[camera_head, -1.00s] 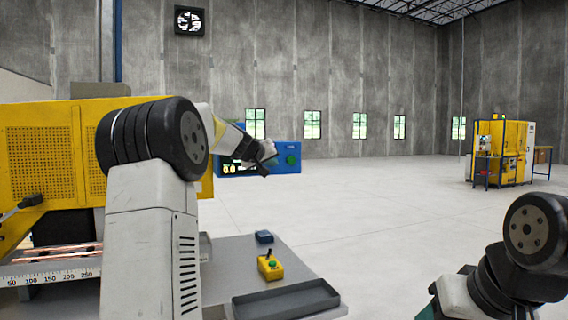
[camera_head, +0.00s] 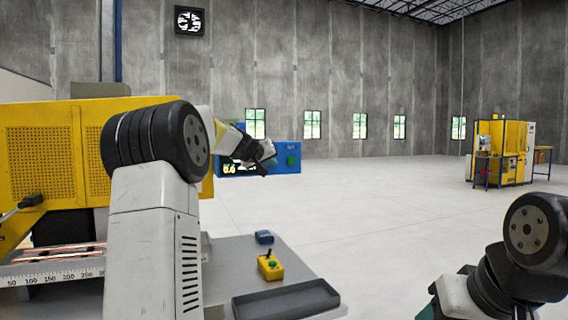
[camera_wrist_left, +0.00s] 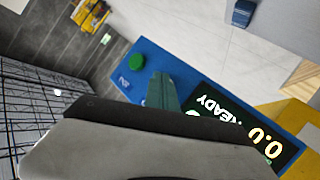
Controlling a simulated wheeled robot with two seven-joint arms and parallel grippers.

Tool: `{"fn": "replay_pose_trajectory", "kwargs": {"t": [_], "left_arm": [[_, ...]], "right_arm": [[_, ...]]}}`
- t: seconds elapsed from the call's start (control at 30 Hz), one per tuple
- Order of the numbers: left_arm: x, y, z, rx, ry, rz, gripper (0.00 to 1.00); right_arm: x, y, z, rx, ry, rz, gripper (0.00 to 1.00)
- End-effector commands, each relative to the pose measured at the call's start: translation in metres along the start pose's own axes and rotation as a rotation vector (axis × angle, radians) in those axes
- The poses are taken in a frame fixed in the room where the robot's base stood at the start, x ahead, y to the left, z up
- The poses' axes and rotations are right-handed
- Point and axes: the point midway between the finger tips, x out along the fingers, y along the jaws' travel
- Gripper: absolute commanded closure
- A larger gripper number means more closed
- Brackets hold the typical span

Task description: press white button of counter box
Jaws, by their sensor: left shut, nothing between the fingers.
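The counter box (camera_head: 284,149) is blue, with a lit black display at its left and a round green button (camera_head: 292,160) at its right. In the left wrist view the box (camera_wrist_left: 182,68) runs diagonally. Its green button (camera_wrist_left: 137,62) and its display (camera_wrist_left: 207,101), reading "READY" and "0.0", show there. My left gripper (camera_head: 264,169) is in front of the box face, between display and green button. Its teal fingers (camera_wrist_left: 163,85) are shut and empty. I cannot make out the white button, and contact with the face is unclear.
A yellow machine (camera_head: 40,150) stands at the left. A grey table below holds a yellow control box (camera_head: 270,268), a small blue block (camera_head: 264,237) and a dark tray (camera_head: 286,301). Open floor lies to the right, with another yellow machine (camera_head: 505,150) far off.

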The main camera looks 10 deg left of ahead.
Motion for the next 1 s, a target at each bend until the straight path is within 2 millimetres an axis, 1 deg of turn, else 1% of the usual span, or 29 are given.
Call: {"fn": "replay_pose_trajectory", "kwargs": {"t": [0.6, 1.0], "left_arm": [[0.002, -0.002, -0.002, 0.0, 0.002, -0.001, 1.0], [-0.01, 0.007, 0.007, -0.001, 0.001, -0.001, 1.0]], "right_arm": [[0.0, 0.0, 0.0, 0.0, 0.0, 0.0, 0.45], [0.0, 0.0, 0.0, 0.0, 0.0, 0.0, 0.45]]}}
